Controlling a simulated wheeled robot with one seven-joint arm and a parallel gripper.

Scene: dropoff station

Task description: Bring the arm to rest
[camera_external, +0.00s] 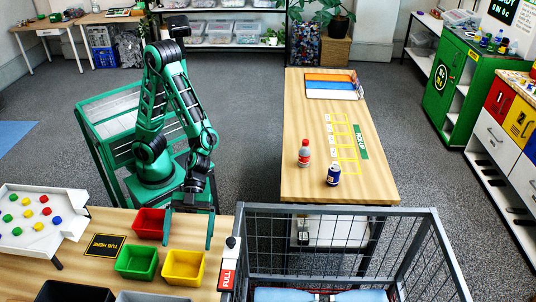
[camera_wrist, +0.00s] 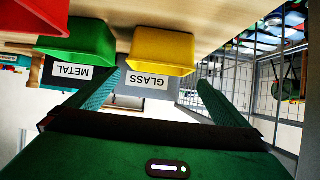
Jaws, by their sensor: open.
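My green arm stands behind the sorting table, bent, with its wrist hanging down over the table. My gripper (camera_external: 189,230) is open and empty above the tabletop, close to the red tub (camera_external: 150,223) and the yellow tub (camera_external: 184,267). In the wrist view my gripper (camera_wrist: 150,95) shows two green fingers spread wide with nothing between them. The yellow tub (camera_wrist: 162,50) and green tub (camera_wrist: 80,42) appear upside down beyond the fingers. I cannot tell whether a finger touches a tub.
A green tub (camera_external: 136,262) stands beside the yellow one. A wire cage cart (camera_external: 420,240) is right of the table. A white tray (camera_external: 50,238) with coloured balls is at left.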

